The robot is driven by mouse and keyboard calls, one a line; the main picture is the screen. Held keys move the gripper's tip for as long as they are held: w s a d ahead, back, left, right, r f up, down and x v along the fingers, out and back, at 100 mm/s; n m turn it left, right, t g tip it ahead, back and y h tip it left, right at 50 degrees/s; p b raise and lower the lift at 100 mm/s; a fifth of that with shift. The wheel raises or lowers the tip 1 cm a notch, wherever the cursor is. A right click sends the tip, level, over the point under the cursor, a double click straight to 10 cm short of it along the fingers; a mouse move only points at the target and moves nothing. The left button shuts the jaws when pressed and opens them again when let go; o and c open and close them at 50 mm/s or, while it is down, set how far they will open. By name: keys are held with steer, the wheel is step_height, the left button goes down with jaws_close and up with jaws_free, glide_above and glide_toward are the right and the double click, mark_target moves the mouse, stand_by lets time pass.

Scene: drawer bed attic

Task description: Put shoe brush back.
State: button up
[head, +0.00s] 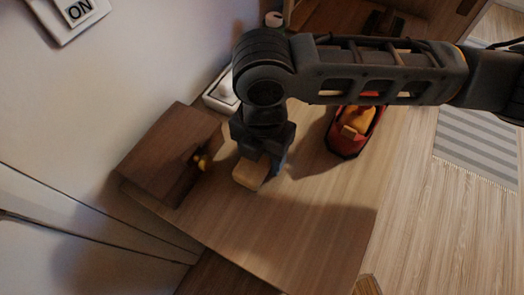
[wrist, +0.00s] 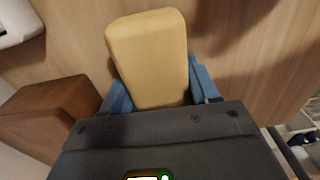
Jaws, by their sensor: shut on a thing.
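The shoe brush (head: 250,174), a pale wooden block, is held in my gripper (head: 266,160) over the wooden top. In the wrist view the brush (wrist: 148,52) sits between the two blue fingers of my gripper (wrist: 160,92), which are shut on it. I cannot tell how high it is above the surface. Its bristles are not visible. A dark brown wooden box (head: 168,142) stands just left of the brush, with an opening on its right side and small yellowish things (head: 201,160) at that opening. The box also shows in the wrist view (wrist: 55,105).
A red container (head: 342,145) with orange and tan things in it stands right of my gripper, partly behind my arm. A white object (head: 218,92) lies near the wall. The front of the wooden top (head: 290,225) is clear. A striped rug (head: 478,150) lies on the floor.

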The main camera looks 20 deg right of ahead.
steer(key=o, duration=1)
steer(key=shift+f, duration=0.1)
step_height(320, 180, up, 12)
steer(key=shift+w+d+r, duration=0.1)
steer(key=shift+w+r, duration=0.05)
